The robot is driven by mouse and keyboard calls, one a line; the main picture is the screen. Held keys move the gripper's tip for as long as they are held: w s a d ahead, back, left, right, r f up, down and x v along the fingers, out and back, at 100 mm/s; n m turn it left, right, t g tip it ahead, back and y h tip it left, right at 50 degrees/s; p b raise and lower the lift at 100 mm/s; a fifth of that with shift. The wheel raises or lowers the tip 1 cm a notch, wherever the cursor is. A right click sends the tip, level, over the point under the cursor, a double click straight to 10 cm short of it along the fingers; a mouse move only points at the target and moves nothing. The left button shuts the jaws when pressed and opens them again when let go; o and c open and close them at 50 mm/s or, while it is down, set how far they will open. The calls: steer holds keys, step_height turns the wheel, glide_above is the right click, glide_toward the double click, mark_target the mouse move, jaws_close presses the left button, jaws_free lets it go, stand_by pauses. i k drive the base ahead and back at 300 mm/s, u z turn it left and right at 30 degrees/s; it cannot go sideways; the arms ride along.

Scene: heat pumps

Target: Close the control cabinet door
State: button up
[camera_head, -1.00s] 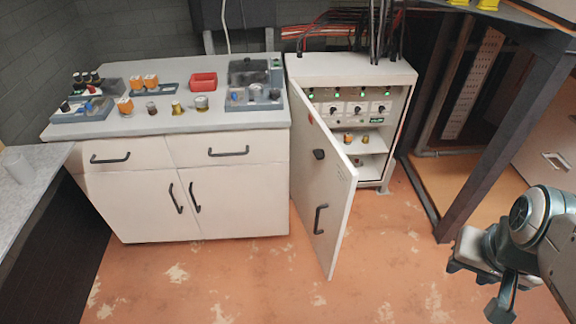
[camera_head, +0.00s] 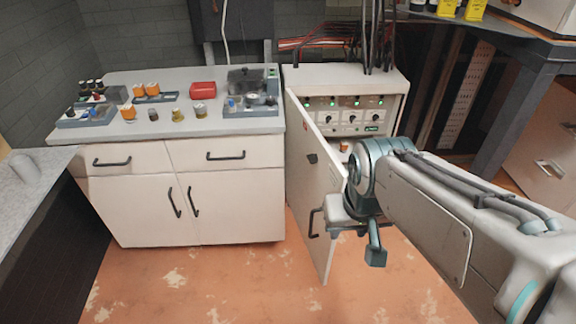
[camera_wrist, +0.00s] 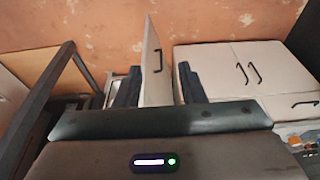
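The control cabinet (camera_head: 343,75) stands right of the white counter, with a panel of green lights and knobs inside. Its white door (camera_head: 305,185) is hinged at the left and stands wide open towards me. The door has a black latch (camera_head: 312,158) and a black handle (camera_head: 314,222). My gripper (camera_head: 352,238) is in front of the open cabinet, at the right side of the door, and partly covers its edge. In the wrist view my gripper (camera_wrist: 159,85) has its dark fingers apart, with the door (camera_wrist: 155,60) showing between them. I cannot tell whether they touch it.
The white counter (camera_head: 120,214) with drawers and small parts on top stands left of the door. A dark metal frame (camera_head: 513,110) stands at the right. The orange floor (camera_head: 235,280) in front is clear. Cables run up from the cabinet top.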

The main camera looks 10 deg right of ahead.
mark_target(307, 185)
steer(key=z, duration=0.05)
steer(key=i, duration=0.85)
steer(key=u, duration=0.4)
steer(key=k, duration=0.6)
steer(key=z, duration=0.4)
steer(key=i, duration=0.55)
